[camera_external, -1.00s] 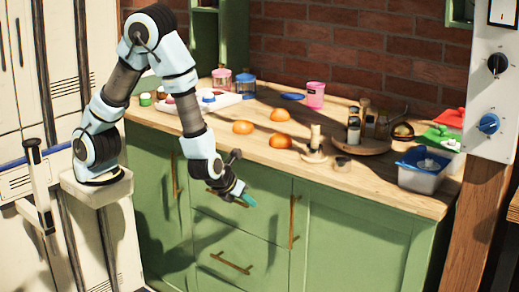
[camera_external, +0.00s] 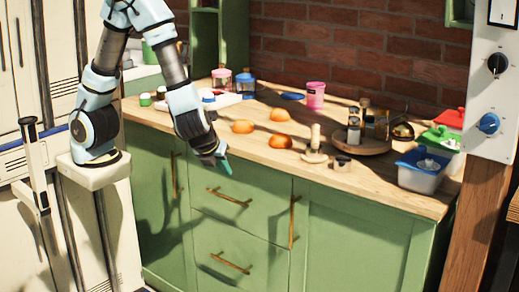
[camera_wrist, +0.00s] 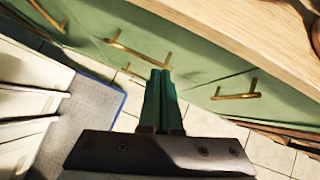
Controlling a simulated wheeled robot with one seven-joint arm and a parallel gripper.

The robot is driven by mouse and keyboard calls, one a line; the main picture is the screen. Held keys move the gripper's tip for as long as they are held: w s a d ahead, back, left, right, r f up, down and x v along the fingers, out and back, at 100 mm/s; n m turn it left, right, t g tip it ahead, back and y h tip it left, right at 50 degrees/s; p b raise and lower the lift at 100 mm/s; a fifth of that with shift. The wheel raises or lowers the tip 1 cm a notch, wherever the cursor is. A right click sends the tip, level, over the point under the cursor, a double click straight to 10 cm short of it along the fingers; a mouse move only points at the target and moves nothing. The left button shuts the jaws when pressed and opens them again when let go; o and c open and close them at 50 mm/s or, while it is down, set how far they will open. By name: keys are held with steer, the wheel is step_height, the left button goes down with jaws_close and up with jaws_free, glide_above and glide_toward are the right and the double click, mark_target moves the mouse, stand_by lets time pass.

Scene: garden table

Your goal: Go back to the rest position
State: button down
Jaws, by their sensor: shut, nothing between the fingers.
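My gripper (camera_external: 224,166) is in front of the green cabinet, near the front edge of the wooden worktop, left of the middle. Its teal fingers point down and to the right. In the wrist view my gripper (camera_wrist: 160,75) shows both fingers side by side, shut with nothing between them. Below and ahead of it are the cabinet's brass handles (camera_wrist: 140,52). My arm rises from its base at the left, bends at the top and comes down toward the counter edge.
Drawer handles (camera_external: 229,197) stick out from the cabinet front. The floor shows in the wrist view.

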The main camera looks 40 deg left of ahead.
steer(key=w+a+r+n+g+h+p, duration=0.1)
steer(key=w+a+r+n+g+p, duration=0.25)
steer(key=a+r+n+p, duration=1)
steer(key=w+a+r+n+g+h+p, duration=0.1)
steer(key=w+a+r+n+g+p, duration=0.25)
steer(key=a+r+n+p, duration=1)
steer(key=d+f+n+b, duration=0.1)
steer(key=b, duration=0.3)
steer(key=d+f+n+t+b, duration=0.1)
steer(key=f+n+b, duration=0.1)
steer(key=b, duration=0.2)
steer(key=shift+w+d+f+n, duration=0.1)
steer(key=shift+d+f+n, duration=0.15)
steer(key=shift+d+n, duration=0.1)
